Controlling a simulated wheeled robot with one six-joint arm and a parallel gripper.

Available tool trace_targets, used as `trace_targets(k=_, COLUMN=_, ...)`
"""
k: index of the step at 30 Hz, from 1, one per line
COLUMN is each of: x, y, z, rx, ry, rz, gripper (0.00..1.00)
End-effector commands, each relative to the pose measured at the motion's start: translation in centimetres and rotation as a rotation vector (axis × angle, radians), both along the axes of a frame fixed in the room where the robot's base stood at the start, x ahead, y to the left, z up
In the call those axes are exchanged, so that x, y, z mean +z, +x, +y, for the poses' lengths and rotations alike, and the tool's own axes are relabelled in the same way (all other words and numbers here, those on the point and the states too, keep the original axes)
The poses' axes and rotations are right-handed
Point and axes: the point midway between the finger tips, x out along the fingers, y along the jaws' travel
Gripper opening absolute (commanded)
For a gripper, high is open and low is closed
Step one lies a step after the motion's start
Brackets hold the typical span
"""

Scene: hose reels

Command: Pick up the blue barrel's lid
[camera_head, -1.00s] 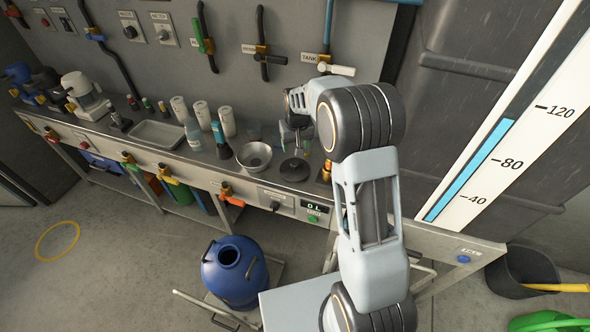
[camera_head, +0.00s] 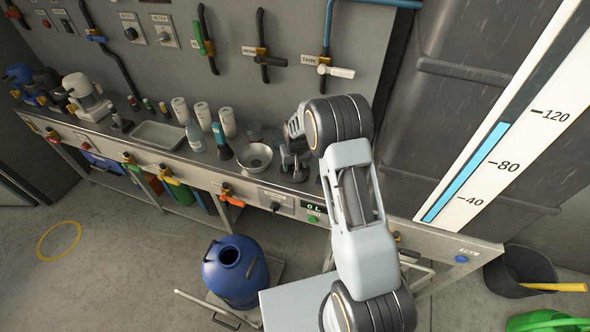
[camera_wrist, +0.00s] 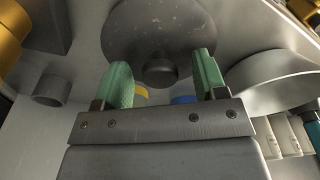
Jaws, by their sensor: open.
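The blue barrel (camera_head: 236,271) stands on a low cart on the floor, its round neck open on top. A dark grey round disc with a knob, which looks like its lid (camera_wrist: 150,22), lies on the bench in the wrist view. In the head view my gripper mostly hides it. My gripper (camera_head: 295,163) is open above the bench. In the wrist view its green-padded fingers (camera_wrist: 162,62) stand on either side of the knob, with visible space between. I cannot tell how far above the knob they are.
A metal bowl (camera_head: 254,157) sits close left of my gripper, with bottles (camera_head: 194,134) and white cups (camera_head: 228,122) beyond. A shallow tray (camera_head: 158,134) lies farther left. Valve handles (camera_head: 230,196) stick out along the bench front. Wall pipes run behind.

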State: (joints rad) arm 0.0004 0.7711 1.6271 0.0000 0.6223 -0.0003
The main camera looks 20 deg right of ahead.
Motion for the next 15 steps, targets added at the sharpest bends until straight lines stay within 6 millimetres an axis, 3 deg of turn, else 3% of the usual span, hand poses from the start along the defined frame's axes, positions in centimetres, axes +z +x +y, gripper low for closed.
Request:
trace_targets(k=8, x=-0.21, y=0.03, z=0.01, rx=0.000, ry=0.000, rz=0.000, gripper=0.64)
trace_targets(k=15, x=-0.19, y=0.02, z=0.01, rx=0.000, ry=0.000, rz=0.000, gripper=0.41)
